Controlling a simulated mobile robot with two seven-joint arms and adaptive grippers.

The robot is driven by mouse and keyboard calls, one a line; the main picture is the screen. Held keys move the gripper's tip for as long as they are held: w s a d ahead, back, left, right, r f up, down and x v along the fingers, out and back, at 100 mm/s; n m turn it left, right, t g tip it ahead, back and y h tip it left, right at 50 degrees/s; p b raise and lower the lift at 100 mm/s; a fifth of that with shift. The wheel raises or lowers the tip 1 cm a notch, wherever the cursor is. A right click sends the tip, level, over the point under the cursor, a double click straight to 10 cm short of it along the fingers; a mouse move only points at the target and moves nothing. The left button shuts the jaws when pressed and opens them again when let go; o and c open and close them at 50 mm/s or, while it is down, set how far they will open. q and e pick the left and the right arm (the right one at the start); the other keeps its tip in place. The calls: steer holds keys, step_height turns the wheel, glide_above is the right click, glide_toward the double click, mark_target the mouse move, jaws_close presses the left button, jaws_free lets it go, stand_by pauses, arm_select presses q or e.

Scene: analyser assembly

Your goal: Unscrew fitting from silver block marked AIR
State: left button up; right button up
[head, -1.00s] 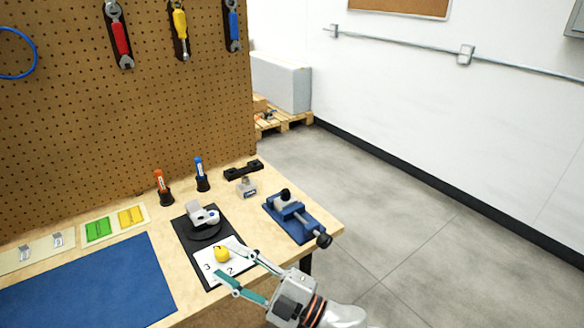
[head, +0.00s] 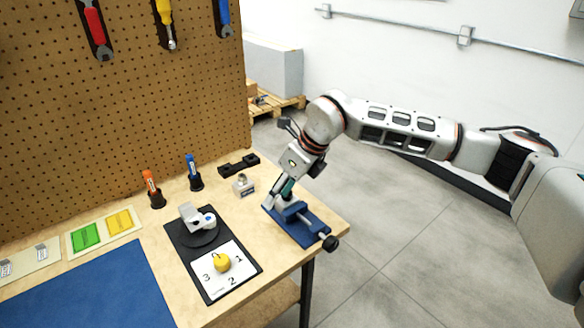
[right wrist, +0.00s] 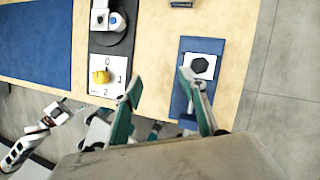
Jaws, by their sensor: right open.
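A silver block (right wrist: 205,62) sits in the blue vise (head: 303,227) at the table's right. A black hexagonal fitting (right wrist: 200,66) is on its top; no marking is readable on it. My right gripper (head: 278,192) reaches down at the vise from the right and hides the fitting in the head view. In the right wrist view my right gripper (right wrist: 157,84) is open and empty, one finger beside the block's near left corner, the other left over bare table. My left arm (right wrist: 30,135) shows at the lower left of the right wrist view; its fingers are unclear.
A small silver block with a blue label (head: 243,185) stands behind the vise. A numbered card (head: 215,287) with a yellow knob (head: 222,262) lies left of the vise.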

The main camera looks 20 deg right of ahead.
steer(key=w+d+r+h, duration=0.2)
steer(key=w+d, duration=0.1)
steer(key=d, duration=0.2)
steer(key=shift+t, duration=0.4)
steer(key=b+x, duration=0.1)
steer(key=x, duration=0.5)
steer(key=shift+w, duration=0.2)
steer(key=shift+w+a+f, duration=0.15)
steer(key=shift+w+f, duration=0.05)
steer(key=shift+f, duration=0.35)
jaws_close()
steer(key=shift+n+g+y, duration=0.3)
steer(key=shift+n+y, duration=0.1)
steer(key=shift+n, duration=0.6)
steer(key=shift+a+n+b, duration=0.1)
steer(key=shift+n+b, duration=0.2)
steer(key=shift+n, duration=0.5)
